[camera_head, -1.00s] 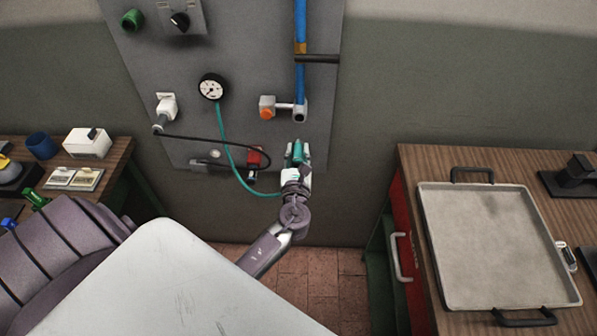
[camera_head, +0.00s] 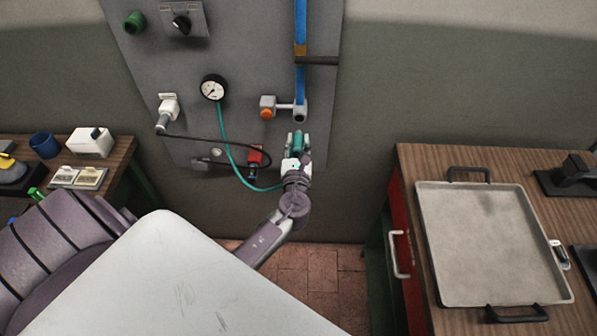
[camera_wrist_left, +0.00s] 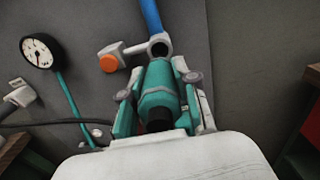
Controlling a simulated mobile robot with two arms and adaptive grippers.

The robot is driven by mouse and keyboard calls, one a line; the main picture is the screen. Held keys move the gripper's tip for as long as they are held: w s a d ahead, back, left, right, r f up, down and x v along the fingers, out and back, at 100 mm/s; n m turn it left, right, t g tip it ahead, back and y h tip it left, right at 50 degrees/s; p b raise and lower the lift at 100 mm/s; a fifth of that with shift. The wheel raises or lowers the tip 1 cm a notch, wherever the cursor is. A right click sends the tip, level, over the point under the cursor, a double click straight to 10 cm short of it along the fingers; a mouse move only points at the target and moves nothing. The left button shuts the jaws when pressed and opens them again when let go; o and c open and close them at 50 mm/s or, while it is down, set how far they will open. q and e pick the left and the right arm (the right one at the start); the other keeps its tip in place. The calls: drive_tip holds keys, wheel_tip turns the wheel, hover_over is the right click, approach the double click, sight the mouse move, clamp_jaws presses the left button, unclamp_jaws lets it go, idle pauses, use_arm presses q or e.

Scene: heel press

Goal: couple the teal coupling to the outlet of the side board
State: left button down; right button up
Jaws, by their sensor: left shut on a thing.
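The teal coupling (camera_wrist_left: 158,92) is held between the fingers of my left gripper (camera_wrist_left: 159,85), which is shut on it. In the head view my left gripper (camera_head: 297,146) is in front of the lower right of the side board (camera_head: 235,62), with the coupling (camera_head: 298,142) pointing up. The outlet (camera_head: 299,112) is the open end below the blue pipe, beside an orange-tipped valve (camera_head: 267,107). In the left wrist view the dark outlet opening (camera_wrist_left: 159,46) is just beyond the coupling's top. A gap shows in the head view. My right gripper is not in view.
A teal hose (camera_head: 226,150) hangs from the gauge (camera_head: 213,88) towards my gripper. A black cable (camera_head: 215,139) runs from a white plug past a red part (camera_head: 255,155). A metal tray (camera_head: 490,245) lies on the right bench.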

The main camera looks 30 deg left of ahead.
sight(298, 131)
use_arm(q)
drive_tip(key=shift+x, duration=1.9)
drive_tip(key=shift+r, duration=0.1)
idle(0.3)
drive_tip(key=shift+b+x, duration=0.45)
drive_tip(key=shift+x, duration=0.8)
drive_tip(key=shift+w, duration=0.2)
drive_tip(key=c, duration=1.2)
unclamp_jaws()
drive_tip(key=shift+r, duration=0.1)
drive_tip(key=shift+c, duration=0.2)
drive_tip(key=o, duration=0.5)
drive_tip(key=shift+w+a, duration=0.1)
drive_tip(key=shift+c, duration=0.2)
